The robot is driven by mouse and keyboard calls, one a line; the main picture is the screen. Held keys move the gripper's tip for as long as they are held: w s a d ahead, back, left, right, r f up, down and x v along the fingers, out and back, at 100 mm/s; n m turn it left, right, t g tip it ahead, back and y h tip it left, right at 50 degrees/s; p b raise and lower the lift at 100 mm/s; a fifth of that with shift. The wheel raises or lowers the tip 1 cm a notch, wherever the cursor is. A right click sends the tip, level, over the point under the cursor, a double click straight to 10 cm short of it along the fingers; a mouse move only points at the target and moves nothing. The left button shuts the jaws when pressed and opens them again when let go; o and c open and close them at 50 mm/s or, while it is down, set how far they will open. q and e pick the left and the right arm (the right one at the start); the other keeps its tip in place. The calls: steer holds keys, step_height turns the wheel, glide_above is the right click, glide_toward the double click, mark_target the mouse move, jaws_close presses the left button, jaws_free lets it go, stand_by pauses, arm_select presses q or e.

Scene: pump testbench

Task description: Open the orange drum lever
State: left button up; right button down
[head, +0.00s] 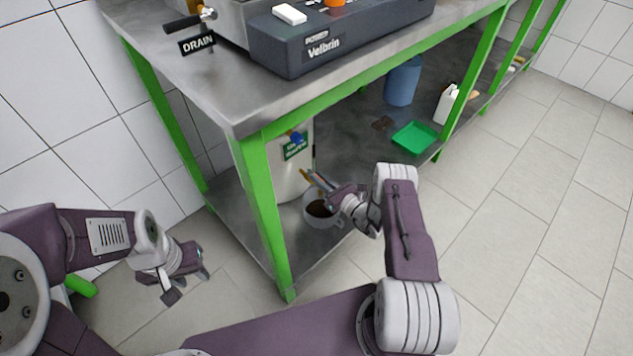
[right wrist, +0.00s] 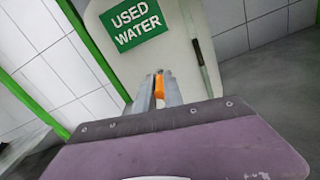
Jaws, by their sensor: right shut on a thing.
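The white drum (head: 283,180) stands on the lower shelf under the bench, partly hidden by the green front leg. Its green label reads "USED WATER" in the right wrist view (right wrist: 134,24). My right gripper (head: 314,180) is at the drum's front. It is shut on the orange lever, which shows between the fingertips in the right wrist view (right wrist: 159,86). Most of the lever is hidden by the fingers. My left gripper (head: 190,286) is open and empty, low over the floor, left of the bench and away from the drum.
A grey pot with dark contents (head: 322,211) sits below my right gripper. The green bench leg (head: 265,215) stands left of it. A green tray (head: 415,137), a blue bin (head: 402,82) and a white bottle (head: 446,104) are farther back. The floor at right is clear.

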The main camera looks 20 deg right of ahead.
steer(key=shift+r, duration=0.1)
stand_by(0.3)
steer(key=c, duration=1.5)
jaws_free()
steer(key=shift+a, duration=0.1)
steer(key=shift+o, duration=0.2)
steer(key=shift+s+d, duration=0.2)
steer(key=shift+s, duration=0.05)
steer(key=p+v, duration=0.3)
steer(key=v, duration=0.5)
steer(key=shift+s, duration=0.2)
